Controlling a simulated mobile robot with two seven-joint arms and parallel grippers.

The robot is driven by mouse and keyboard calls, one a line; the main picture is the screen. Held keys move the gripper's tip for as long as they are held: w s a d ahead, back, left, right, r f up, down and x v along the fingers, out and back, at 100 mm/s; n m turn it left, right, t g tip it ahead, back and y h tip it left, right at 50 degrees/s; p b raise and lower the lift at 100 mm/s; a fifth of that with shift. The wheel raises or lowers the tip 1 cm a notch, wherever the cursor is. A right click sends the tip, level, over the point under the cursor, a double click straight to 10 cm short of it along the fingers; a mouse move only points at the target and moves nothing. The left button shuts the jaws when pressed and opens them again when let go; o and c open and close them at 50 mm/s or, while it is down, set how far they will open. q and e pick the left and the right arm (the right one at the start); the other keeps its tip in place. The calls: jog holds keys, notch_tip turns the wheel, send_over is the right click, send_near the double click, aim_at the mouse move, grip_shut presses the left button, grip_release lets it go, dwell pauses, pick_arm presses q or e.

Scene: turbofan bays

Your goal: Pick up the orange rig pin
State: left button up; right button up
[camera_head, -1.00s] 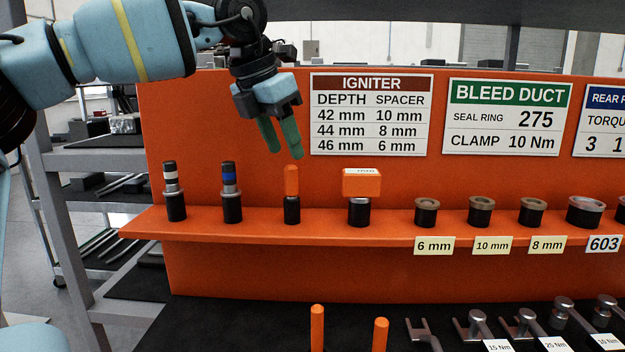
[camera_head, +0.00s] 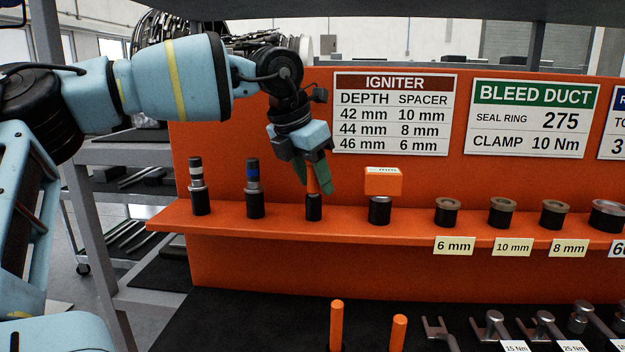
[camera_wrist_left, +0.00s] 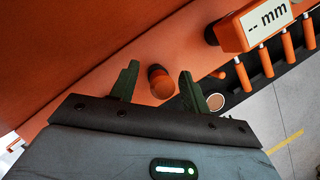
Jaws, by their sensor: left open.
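The orange rig pin (camera_head: 312,179) stands upright in a black holder (camera_head: 314,208) on the orange shelf. In the left wrist view the pin (camera_wrist_left: 161,84) shows end-on between the two fingers. My left gripper (camera_head: 315,186) is open, with its green fingers pointing down around the pin's upper part. In the left wrist view the fingers (camera_wrist_left: 160,85) stand apart on either side of the pin, with gaps visible. My right gripper is not in view.
Two dark igniter-like plugs (camera_head: 198,187) (camera_head: 253,189) stand left of the pin. An orange gauge block (camera_head: 383,181) sits close on its right, then several spacers (camera_head: 447,212). More orange pins (camera_head: 337,325) stand on the lower black surface.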

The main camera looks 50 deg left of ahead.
pick_arm(q)
jog(key=shift+f, duration=0.15)
grip_shut()
dwell(0.4)
notch_tip(320, 180, up, 10)
dwell(0.4)
